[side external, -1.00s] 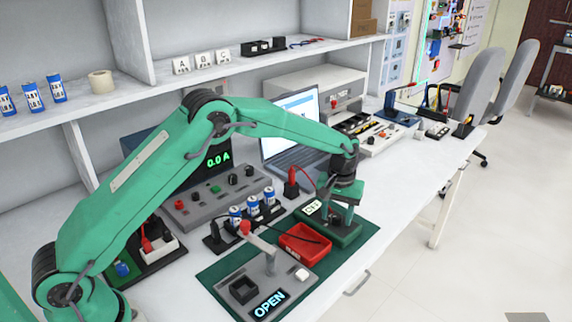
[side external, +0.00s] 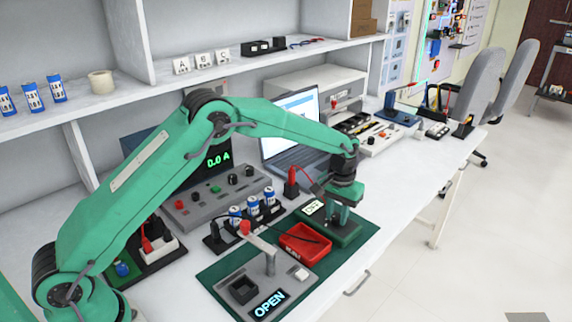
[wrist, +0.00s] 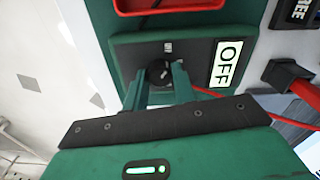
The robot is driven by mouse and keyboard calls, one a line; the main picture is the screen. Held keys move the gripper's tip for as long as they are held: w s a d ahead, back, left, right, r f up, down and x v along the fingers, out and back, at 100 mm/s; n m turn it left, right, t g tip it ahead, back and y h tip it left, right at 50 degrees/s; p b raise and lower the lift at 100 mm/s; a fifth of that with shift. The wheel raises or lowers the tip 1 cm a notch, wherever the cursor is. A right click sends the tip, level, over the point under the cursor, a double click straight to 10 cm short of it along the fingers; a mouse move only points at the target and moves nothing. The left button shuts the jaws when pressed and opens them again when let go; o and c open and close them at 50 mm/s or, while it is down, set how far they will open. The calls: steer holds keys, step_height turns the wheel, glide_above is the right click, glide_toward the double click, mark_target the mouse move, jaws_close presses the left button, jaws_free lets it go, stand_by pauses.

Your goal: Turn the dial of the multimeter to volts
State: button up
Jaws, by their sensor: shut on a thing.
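The multimeter (side external: 345,236) is a dark green box on the green mat, with a white display. In the wrist view its display (wrist: 229,63) reads OFF. Its black round dial (wrist: 158,71) carries a pale pointer mark, and a small white label sits above it on the dark face. My gripper (wrist: 158,84) points down over the multimeter, with its two green fingers shut on the dial, one on each side. In the side view my gripper (side external: 340,214) stands upright on the multimeter, and the dial is hidden there.
A red tray (side external: 305,243) sits directly beside the multimeter. A red plug with a lead (wrist: 290,78) is close by on the other side. A lever switch unit (side external: 266,278) with an OPEN sign is at the front of the mat. Batteries (side external: 252,206) stand behind.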

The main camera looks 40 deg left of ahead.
mark_target(337, 216)
steer(key=m, duration=0.6)
steer(key=shift+r, duration=0.1)
stand_by(0.4)
steer(key=o, duration=1)
steer(key=shift+r, duration=3.85)
